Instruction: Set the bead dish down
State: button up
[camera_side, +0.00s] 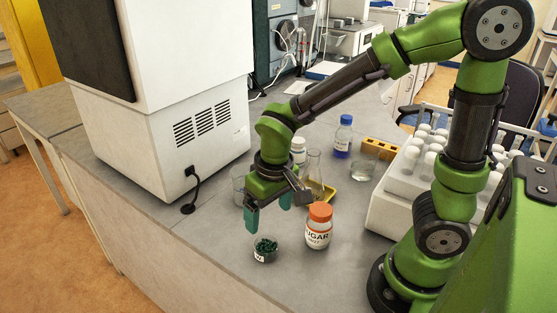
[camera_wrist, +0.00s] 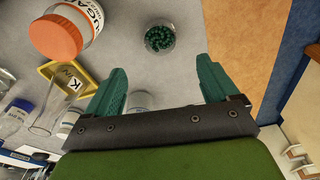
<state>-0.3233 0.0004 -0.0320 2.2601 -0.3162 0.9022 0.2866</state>
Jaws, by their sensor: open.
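The bead dish (camera_side: 265,250) is a small clear dish with dark green beads and a white label. It sits upright on the grey bench (camera_side: 215,235) near the front edge. In the wrist view the dish (camera_wrist: 160,38) lies beyond the fingertips, roughly midway between their lines. My gripper (camera_side: 268,212) is above and slightly behind the dish, pointing down, with its green fingers apart and nothing between them. In the wrist view my gripper (camera_wrist: 160,72) is also open and empty, clear of the dish.
An orange-capped sugar jar (camera_side: 318,228) stands just right of the dish. A white rack (camera_side: 392,205) is at right, a large white machine (camera_side: 190,100) at left. Bench left of the dish is clear.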

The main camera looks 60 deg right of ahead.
jog(key=s+d+r+m+t+y, duration=0.1)
jog(key=s+d+r+t, duration=0.1)
jog(key=r, duration=0.4)
jog(key=s+d+r+m+t+y, duration=0.1)
jog(key=s+d+r+t, duration=0.1)
jog(key=r, duration=0.4)
jog(key=shift+s+d+r+t, duration=0.15)
jog(key=shift+s+d+t, duration=0.05)
jog(key=shift+s+t, duration=0.8)
